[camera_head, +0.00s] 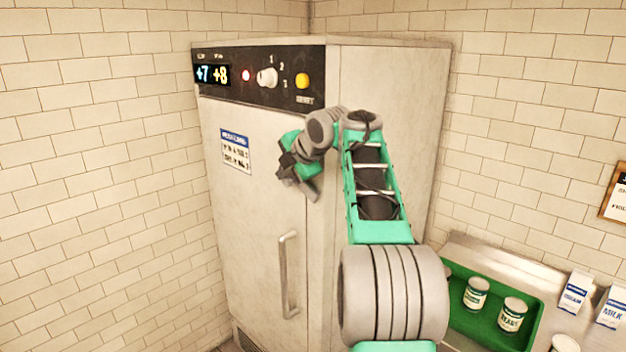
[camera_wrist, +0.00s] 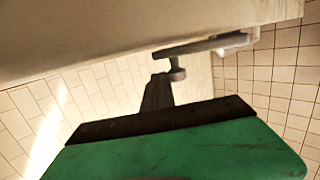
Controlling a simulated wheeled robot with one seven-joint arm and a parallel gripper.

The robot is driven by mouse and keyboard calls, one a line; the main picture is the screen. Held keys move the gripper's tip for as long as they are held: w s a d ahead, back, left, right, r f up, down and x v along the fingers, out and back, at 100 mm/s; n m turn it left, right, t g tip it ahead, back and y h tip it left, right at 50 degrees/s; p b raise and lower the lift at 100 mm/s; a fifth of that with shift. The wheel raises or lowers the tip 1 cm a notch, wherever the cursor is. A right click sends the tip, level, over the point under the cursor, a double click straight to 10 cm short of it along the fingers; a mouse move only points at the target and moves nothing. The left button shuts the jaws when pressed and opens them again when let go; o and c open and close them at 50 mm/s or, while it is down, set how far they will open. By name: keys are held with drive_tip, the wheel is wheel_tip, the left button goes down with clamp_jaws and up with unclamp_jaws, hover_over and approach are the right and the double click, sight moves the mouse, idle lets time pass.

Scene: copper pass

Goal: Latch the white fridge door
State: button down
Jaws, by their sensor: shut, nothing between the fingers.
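The white fridge (camera_head: 385,90) stands in the corner, with its door (camera_head: 245,210) facing front. The door looks closed or nearly so; I cannot tell if a small gap is left. A long vertical handle (camera_head: 287,275) is on the door's lower right. My gripper (camera_head: 290,172) is at the upper part of the door, near its right edge, shut and empty. A grey lever-like piece (camera_head: 311,190) shows beside it, partly hidden. In the wrist view a grey lever with a round knob (camera_wrist: 205,46) lies just beyond my fingers (camera_wrist: 158,90). Contact is unclear.
A control panel (camera_head: 285,77) with a red light, a white dial and a yellow button runs above the door. At the right, a steel counter (camera_head: 500,250) holds a green tray (camera_head: 455,318) with cans, and milk cartons (camera_head: 573,293). Tiled walls close in both sides.

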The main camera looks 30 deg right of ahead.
drive_tip(key=shift+w+f, duration=0.35)
drive_tip(key=shift+f, duration=0.1)
idle(1.1)
drive_tip(key=s+r+p, duration=0.1)
drive_tip(key=r+p, duration=0.2)
drive_tip(key=r, duration=0.3)
drive_tip(key=s+a+r+p, duration=0.1)
drive_tip(key=s+r+p, duration=0.1)
drive_tip(key=r, duration=0.5)
drive_tip(key=shift+a+r+p, duration=0.2)
drive_tip(key=shift+r+p, duration=0.1)
drive_tip(key=shift+p, duration=0.3)
